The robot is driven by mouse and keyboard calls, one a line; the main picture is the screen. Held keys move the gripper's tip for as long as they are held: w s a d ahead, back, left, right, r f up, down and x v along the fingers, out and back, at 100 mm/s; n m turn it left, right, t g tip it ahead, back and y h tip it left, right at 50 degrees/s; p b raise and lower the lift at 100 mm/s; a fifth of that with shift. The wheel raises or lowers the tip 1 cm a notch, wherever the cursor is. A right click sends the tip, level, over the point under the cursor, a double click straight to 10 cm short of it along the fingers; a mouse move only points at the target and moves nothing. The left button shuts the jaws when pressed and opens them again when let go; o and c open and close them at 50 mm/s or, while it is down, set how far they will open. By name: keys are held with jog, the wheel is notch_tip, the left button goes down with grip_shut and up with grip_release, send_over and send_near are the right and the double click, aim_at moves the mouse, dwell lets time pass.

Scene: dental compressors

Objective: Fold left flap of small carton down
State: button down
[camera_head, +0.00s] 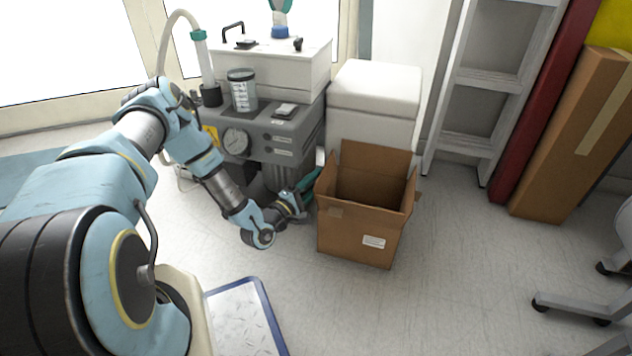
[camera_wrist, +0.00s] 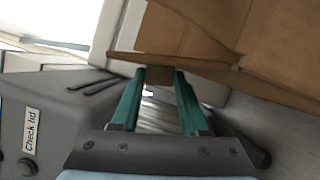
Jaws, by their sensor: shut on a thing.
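The small brown carton (camera_head: 352,238) stands open-topped on the floor, with a white label on its front. Its back flap (camera_head: 376,160) stands up. My gripper (camera_head: 312,182) is at the carton's left side, near the top edge. In the wrist view, the green fingers of my gripper (camera_wrist: 160,73) have a brown cardboard edge between their tips, and they are shut on the left flap (camera_wrist: 158,77). In the head view the left flap is mostly hidden by the fingers and seen nearly edge-on, so its exact angle is unclear.
A grey compressor unit (camera_head: 262,135) with a gauge stands just left of and behind the carton, close to my gripper. A white box (camera_head: 372,100) stands behind the carton. A ladder (camera_head: 488,85) and a tall carton (camera_head: 575,135) lean at right.

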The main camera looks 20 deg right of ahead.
aim_at(319, 183)
jog(key=shift+r+p, duration=0.15)
jog(key=shift+p, duration=0.15)
jog(key=m+p, duration=0.1)
jog(key=m+y+p, duration=0.1)
jog(key=p, duration=0.1)
jog(key=s+d+r+m+p, duration=0.1)
jog(key=m+p, duration=0.1)
jog(key=shift+r+g, duration=0.1)
jog(key=shift+g, duration=0.2)
jog(key=shift+s+d+r+m+y+p, duration=0.15)
jog(key=shift+m+y+p, duration=0.15)
jog(key=shift+m+p, duration=0.25)
jog(key=shift+d+f+m+y+p, duration=0.1)
jog(key=shift+m+y+p, duration=0.2)
jog(key=shift+m+p, duration=0.2)
jog(key=shift+s+d+m+y+p, duration=0.25)
jog(key=shift+m+y+p, duration=0.25)
jog(key=shift+m+p, duration=0.35)
jog(key=c, duration=0.7)
grip_release()
